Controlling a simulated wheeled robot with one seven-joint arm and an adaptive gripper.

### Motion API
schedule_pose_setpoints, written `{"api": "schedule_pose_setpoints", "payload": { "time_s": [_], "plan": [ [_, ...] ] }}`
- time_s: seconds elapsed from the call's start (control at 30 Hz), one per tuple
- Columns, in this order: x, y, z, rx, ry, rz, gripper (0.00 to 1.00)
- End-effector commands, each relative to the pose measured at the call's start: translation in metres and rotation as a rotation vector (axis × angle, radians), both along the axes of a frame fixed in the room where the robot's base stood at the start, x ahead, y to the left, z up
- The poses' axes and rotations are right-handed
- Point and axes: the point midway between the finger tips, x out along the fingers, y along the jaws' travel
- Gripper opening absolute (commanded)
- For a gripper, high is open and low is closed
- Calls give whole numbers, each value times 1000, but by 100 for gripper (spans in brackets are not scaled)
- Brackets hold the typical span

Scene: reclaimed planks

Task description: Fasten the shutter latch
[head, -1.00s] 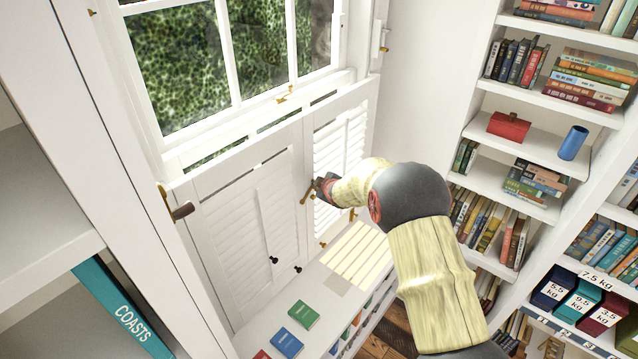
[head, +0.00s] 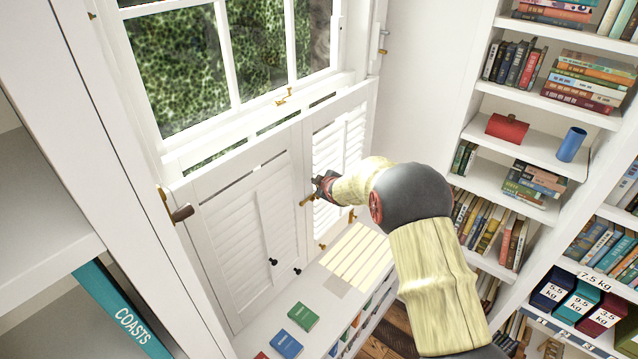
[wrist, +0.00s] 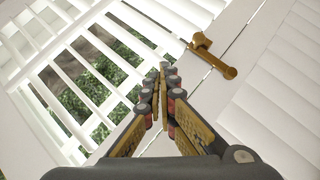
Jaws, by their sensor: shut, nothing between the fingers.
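The brass shutter latch (head: 307,201) sits at the seam between the left shutter (head: 203,222) and the right shutter (head: 308,142). It is a short bar, close to level in the head view. In the wrist view the latch (wrist: 213,57) lies across the panel frames, with a raised knob at one end and a round end at the other. Both shutters look closed or nearly so. My gripper (head: 321,186) is beside the latch, in front of the right shutter. In the wrist view its fingers (wrist: 166,72) are together and empty, apart from the latch in the picture. Contact cannot be told.
A window with foliage behind stands above the shutters. Books, including a green one (head: 302,316), lie on the low sill shelf. Bookshelves (head: 540,110) fill the right side.

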Motion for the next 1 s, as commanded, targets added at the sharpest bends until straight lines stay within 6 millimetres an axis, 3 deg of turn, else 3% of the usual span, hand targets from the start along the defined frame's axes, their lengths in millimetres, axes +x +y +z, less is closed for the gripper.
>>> {"api": "schedule_pose_setpoints", "payload": {
  "time_s": [0.47,1.0],
  "plan": [
    [-5,-1,4,1,0,-1,0],
    [-76,-15,48,-1,0,1,0]
  ]
}}
